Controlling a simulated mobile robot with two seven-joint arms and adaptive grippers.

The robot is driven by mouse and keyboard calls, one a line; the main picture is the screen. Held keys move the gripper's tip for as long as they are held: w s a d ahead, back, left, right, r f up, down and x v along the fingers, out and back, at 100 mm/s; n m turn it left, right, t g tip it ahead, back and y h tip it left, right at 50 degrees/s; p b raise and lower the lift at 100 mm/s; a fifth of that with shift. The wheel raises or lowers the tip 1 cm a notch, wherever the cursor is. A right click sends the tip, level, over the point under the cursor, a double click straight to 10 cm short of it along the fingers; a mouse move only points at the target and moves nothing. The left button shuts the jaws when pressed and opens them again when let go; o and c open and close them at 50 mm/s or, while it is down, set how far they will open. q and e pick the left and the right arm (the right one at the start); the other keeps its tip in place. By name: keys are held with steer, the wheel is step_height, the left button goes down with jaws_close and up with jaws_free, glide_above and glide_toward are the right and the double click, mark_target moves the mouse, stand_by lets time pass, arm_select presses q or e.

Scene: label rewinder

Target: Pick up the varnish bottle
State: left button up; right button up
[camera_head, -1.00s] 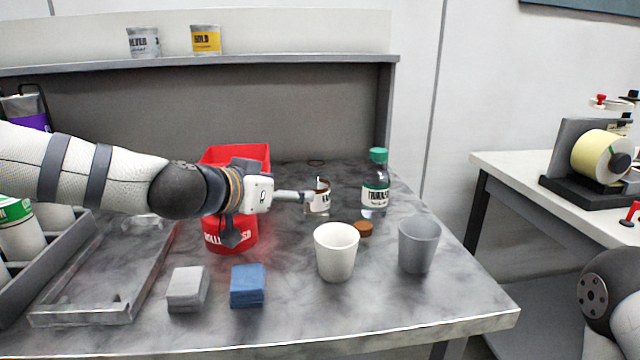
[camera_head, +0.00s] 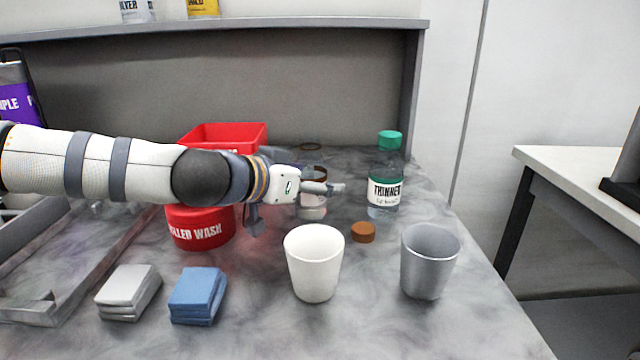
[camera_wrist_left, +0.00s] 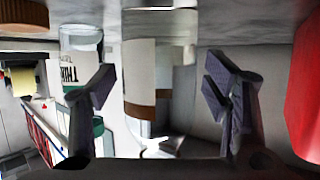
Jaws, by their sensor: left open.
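The varnish bottle (camera_head: 313,208) is a clear, open jar with a white label and a brown neck band, upright on the marbled table. It is partly hidden behind my left gripper (camera_head: 300,198) in the head view. In the left wrist view, which is upside down, the bottle (camera_wrist_left: 140,65) stands between the two spread fingers of my left gripper (camera_wrist_left: 160,90), with gaps on both sides. The gripper is open and holds nothing. A loose brown cap (camera_head: 363,232) lies on the table in front of the bottle. My right gripper is not in view.
The green-capped thinner bottle (camera_head: 386,180) stands close to the right. A white cup (camera_head: 314,265) and a grey cup (camera_head: 429,265) stand in front. A red bin (camera_head: 225,133) and red roller-wash container (camera_head: 200,228) are to the left, with grey (camera_head: 128,292) and blue (camera_head: 198,294) cloths nearer.

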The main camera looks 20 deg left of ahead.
mark_target(303, 158)
arm_select(q)
steer(key=shift+s+r, duration=0.15)
steer(key=shift+c, duration=0.2)
steer(key=c, duration=1.3)
steer(key=shift+r, duration=0.7)
step_height(303, 158, up, 3)
steer(key=shift+f+p, duration=0.2)
steer(key=shift+p, duration=0.45)
steer(key=shift+s+d+r+p, duration=0.45)
steer(key=shift+s+r, duration=1.05)
steer(key=shift+s, duration=0.75)
steer(key=shift+s+d+r+p, duration=0.5)
steer(key=shift+s+r, duration=1)
steer(key=shift+s, duration=0.75)
steer(key=shift+s+d+r+p, duration=0.45)
steer(key=shift+s+r, duration=1.05)
steer(key=shift+s, duration=0.75)
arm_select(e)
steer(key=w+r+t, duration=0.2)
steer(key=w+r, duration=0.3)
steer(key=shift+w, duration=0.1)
